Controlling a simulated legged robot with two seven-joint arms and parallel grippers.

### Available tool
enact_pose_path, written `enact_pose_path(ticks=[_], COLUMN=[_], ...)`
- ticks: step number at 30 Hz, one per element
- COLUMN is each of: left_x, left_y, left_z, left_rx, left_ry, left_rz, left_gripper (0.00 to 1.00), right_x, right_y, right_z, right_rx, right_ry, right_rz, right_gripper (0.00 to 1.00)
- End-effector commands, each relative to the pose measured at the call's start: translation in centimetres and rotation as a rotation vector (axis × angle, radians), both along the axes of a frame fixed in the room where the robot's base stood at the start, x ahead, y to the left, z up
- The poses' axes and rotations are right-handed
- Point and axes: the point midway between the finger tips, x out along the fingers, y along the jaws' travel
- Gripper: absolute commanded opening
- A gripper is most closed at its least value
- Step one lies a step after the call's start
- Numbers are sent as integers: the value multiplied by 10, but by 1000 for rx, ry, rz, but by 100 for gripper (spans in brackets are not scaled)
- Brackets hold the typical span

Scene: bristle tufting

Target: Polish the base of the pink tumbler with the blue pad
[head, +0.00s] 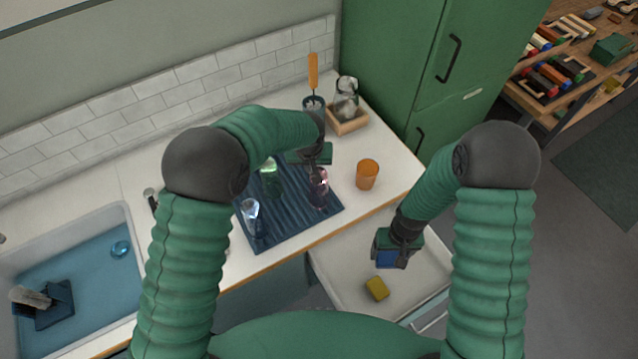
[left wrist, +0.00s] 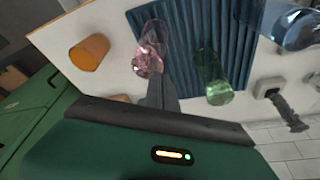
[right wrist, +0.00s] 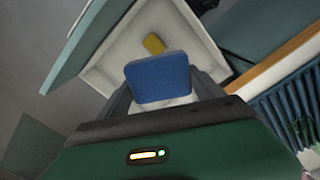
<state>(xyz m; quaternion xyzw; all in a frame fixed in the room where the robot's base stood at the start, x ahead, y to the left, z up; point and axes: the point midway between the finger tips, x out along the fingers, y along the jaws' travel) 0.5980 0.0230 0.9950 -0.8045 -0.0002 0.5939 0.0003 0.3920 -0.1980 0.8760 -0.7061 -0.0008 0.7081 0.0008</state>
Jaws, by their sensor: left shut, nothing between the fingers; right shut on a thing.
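The pink tumbler (head: 318,192) stands on the dark blue ribbed mat (head: 290,236), near its right side. My left gripper (head: 316,166) is shut and empty just above the tumbler. In the left wrist view the pink tumbler (left wrist: 149,60) is beside the closed fingertips (left wrist: 160,84); I cannot tell whether they touch it. My right gripper (head: 391,254) is shut on the blue pad (head: 390,261), above the open drawer. The pad (right wrist: 158,78) fills the space between the fingers in the right wrist view.
A green glass (head: 269,178) and a clear bluish glass (head: 252,218) share the mat. An orange cup (head: 367,174) stands to the right on the counter. The open drawer (head: 335,262) holds a yellow sponge (head: 377,288). A sink (head: 95,262) is at left.

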Motion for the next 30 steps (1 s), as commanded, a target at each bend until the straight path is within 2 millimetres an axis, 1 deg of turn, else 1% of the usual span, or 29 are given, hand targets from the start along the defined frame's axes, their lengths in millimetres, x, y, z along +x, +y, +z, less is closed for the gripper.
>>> enact_pose_path(ticks=[17,20,23,30], left_x=[0,0,0,0], left_y=[0,0,0,0], left_z=[-8,-7,0,24], left_rx=[0,0,0,0], left_ry=[0,0,-1,-1], left_rz=[0,0,0,-1], left_gripper=[0,0,0,0], right_x=[0,0,0,0], right_y=[0,0,0,0], right_z=[-6,-5,0,17], right_rx=[0,0,0,0], right_ry=[0,0,0,0], right_rz=[0,0,0,0], right_gripper=[44,44,44,44])
